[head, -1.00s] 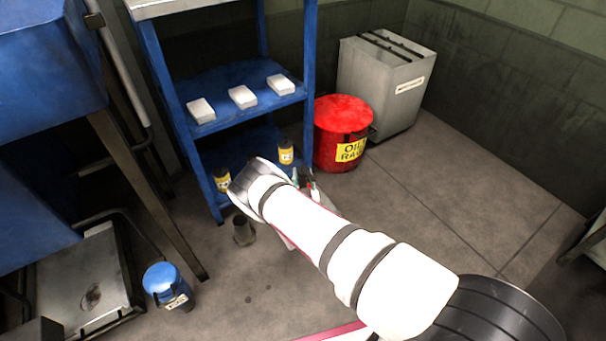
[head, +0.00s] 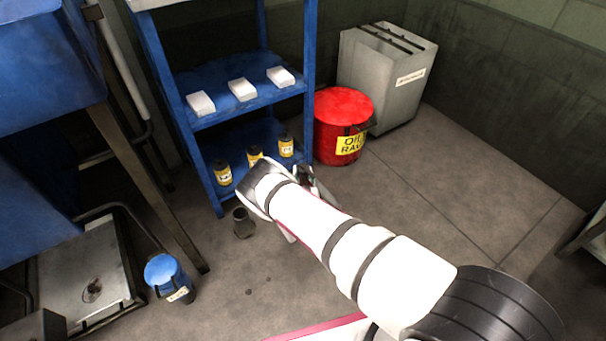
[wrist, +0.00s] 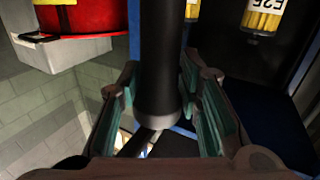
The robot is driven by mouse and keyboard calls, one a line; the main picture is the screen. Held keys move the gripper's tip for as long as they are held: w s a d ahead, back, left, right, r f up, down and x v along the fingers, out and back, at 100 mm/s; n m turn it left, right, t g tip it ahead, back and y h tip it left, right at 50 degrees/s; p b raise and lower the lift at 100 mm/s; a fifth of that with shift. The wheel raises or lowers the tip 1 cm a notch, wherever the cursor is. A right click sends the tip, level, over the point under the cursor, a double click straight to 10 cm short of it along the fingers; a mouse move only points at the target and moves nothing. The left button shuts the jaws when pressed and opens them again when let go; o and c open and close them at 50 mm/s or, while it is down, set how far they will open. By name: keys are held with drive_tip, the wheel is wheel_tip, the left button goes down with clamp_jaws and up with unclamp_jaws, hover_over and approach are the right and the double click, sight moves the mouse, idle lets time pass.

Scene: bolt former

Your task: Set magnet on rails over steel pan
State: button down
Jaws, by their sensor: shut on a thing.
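My gripper (wrist: 160,80) is shut on a dark, smooth cylinder (wrist: 157,60) with a wider rim at its near end. It may be the magnet, but I cannot tell for certain. In the head view my gripper (head: 308,182) is in front of the blue rack, and my wrist hides most of the held thing. The steel pan (head: 65,265) appears to be the grey tray with a dark patch on the floor at lower left, apart from my gripper. A dark rail (head: 103,207) runs beside it, under the blue machine.
The blue rack (head: 182,124) holds white boxes (head: 241,88) and yellow bottles (head: 222,173). A red oily-rag can (head: 342,113) and grey cabinet (head: 385,75) stand behind.

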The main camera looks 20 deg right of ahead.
drive_tip(key=c, duration=1.1)
unclamp_jaws()
drive_tip(key=shift+o, duration=0.2)
drive_tip(key=shift+s, duration=0.1)
drive_tip(key=shift+s, duration=0.15)
drive_tip(key=s+a, duration=0.2)
drive_tip(key=s, duration=0.9)
drive_tip(key=shift+s, duration=0.2)
drive_tip(key=shift+s, duration=0.1)
